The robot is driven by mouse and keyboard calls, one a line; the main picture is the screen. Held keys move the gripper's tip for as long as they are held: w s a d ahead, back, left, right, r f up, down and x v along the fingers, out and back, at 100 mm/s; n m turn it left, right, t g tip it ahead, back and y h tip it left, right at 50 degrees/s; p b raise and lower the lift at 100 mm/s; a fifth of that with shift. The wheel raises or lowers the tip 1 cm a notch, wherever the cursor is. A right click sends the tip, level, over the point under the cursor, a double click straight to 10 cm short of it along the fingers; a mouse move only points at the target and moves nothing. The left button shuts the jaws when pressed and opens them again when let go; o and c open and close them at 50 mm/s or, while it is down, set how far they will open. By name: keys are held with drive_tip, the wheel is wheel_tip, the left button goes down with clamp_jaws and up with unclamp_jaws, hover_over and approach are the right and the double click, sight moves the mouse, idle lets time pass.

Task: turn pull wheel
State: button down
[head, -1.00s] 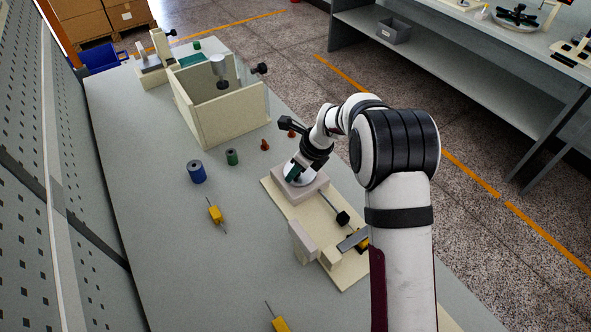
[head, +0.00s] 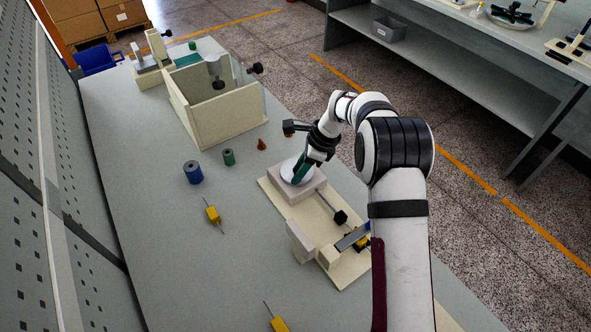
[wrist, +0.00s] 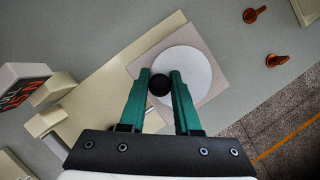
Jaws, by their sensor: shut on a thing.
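The pull wheel (wrist: 190,70) is a pale round disc with a black knob (wrist: 159,84) standing off its centre. In the wrist view my gripper (wrist: 161,82) has its two green fingers on either side of the black knob, shut on it. In the head view my gripper (head: 300,174) reaches down over the wheel (head: 290,171), and the knob is hidden there. The wheel sits on a pinkish-grey block (head: 309,187) at the far end of a cream base plate (head: 315,213).
The base plate also carries a rod with a black knob (head: 340,217) and an upright block (head: 299,240). A blue spool (head: 193,172), a green spool (head: 228,157) and yellow-handled tools (head: 212,214) lie to the left. A cream open box (head: 224,128) stands behind.

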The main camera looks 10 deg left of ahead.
drive_tip(key=n, duration=0.1)
drive_tip(key=n+g, duration=0.1)
drive_tip(key=d+n, duration=0.1)
drive_tip(key=shift+w+n, duration=0.25)
drive_tip(key=shift+n, duration=0.05)
drive_tip(key=shift+w+d+n+g+h, duration=0.3)
drive_tip(key=shift+n+g, duration=0.2)
drive_tip(key=shift+n, duration=0.65)
drive_tip(key=shift+w+d+n+g+h, duration=0.15)
drive_tip(key=shift+n+g+h, duration=0.3)
drive_tip(key=shift+n, duration=0.7)
drive_tip(key=shift+a, duration=0.1)
drive_tip(key=c, duration=0.6)
unclamp_jaws()
